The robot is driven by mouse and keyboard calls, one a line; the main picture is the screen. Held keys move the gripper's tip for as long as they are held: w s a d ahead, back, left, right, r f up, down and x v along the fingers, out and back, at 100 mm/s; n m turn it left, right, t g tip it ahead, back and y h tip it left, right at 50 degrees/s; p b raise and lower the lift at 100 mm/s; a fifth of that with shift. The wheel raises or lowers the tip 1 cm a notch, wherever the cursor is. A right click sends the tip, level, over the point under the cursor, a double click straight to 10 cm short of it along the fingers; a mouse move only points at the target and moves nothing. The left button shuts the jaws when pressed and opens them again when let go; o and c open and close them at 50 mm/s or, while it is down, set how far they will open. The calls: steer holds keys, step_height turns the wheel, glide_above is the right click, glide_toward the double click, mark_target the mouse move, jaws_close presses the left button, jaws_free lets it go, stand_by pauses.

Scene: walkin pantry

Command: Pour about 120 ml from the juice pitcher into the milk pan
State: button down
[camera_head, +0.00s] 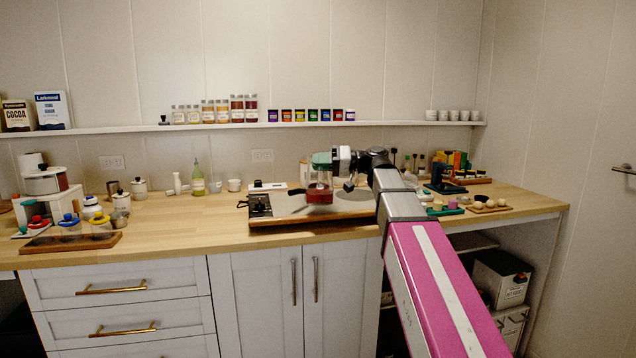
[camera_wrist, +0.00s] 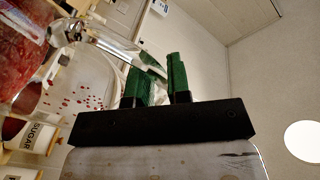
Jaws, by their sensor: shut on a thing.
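The juice pitcher (camera_head: 320,182) is clear, with red juice in its lower part. It hangs above the counter and looks about upright in the head view. In the wrist view the clear pitcher (camera_wrist: 95,70) fills the left side, with red juice at the far left and red drops on its wall. My gripper (camera_head: 323,160) has green fingers at the pitcher's upper part. In the wrist view my gripper (camera_wrist: 158,82) is shut on the pitcher's clear handle. I cannot make out the milk pan for certain; the pitcher and my arm hide part of the counter.
A green bottle (camera_head: 198,180) and a white cup (camera_head: 234,185) stand behind to the left. A wall shelf (camera_head: 400,124) with jars runs above. Bare counter (camera_head: 180,215) shows at left.

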mark_target(320, 174)
steer(key=shift+s+f+n, duration=0.6)
steer(key=shift+s+f, duration=0.1)
steer(key=shift+f, duration=0.25)
steer(key=shift+s+d+f+n, duration=0.1)
steer(key=shift+s+f+n, duration=0.6)
steer(key=shift+n, duration=0.3)
steer(key=shift+s+n, duration=0.4)
steer(key=shift+n, duration=0.6)
steer(key=shift+s, duration=0.1)
